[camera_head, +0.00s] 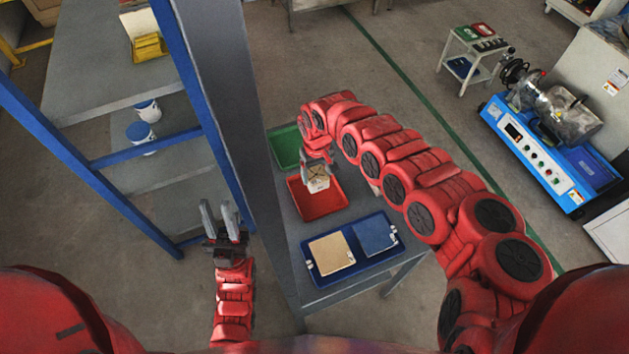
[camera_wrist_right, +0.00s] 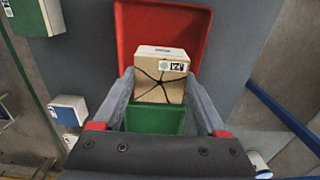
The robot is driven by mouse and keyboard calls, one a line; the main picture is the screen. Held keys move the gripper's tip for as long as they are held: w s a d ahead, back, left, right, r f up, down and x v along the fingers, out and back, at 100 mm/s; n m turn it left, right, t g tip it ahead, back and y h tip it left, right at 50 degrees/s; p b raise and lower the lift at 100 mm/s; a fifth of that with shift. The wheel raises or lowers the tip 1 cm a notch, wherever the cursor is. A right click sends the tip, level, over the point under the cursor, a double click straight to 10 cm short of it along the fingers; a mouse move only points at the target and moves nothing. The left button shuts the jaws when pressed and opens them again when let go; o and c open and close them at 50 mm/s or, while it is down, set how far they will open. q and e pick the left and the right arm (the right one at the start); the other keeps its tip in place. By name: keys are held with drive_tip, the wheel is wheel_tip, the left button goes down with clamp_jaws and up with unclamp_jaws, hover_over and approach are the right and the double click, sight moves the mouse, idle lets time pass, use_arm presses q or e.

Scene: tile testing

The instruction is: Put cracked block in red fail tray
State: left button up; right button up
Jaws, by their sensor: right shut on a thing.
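The cracked block (camera_head: 318,184) is tan with a white top. In the right wrist view, the block (camera_wrist_right: 158,86) shows dark branching cracks and a small black-and-white label. My right gripper (camera_head: 316,172) is shut on it, with one finger on each side. The block is over the far part of the red tray (camera_head: 322,206); I cannot tell whether it touches the tray floor. The red tray also shows behind the block in the wrist view (camera_wrist_right: 133,30). My left gripper (camera_head: 224,222) is open and empty, left of the table.
A green tray (camera_head: 284,147) lies beyond the red tray. A blue tray (camera_head: 345,274) with a tan plate (camera_head: 331,253) and a blue plate (camera_head: 375,235) lies nearer. A grey post (camera_head: 235,130) with blue shelving stands left. A blue machine (camera_head: 550,165) stands far right.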

sight(317, 185)
drive_tip(key=shift+s+f, duration=0.15)
drive_tip(key=shift+f, duration=0.8)
wheel_tip(317, 185, down, 3)
drive_tip(key=shift+f, duration=0.1)
drive_tip(key=shift+d+f, duration=0.1)
drive_tip(key=shift+f, duration=0.3)
drive_tip(key=shift+b, duration=0.3)
drive_tip(key=shift+f, duration=0.2)
drive_tip(key=o, duration=1.2)
drive_tip(key=shift+r, duration=0.1)
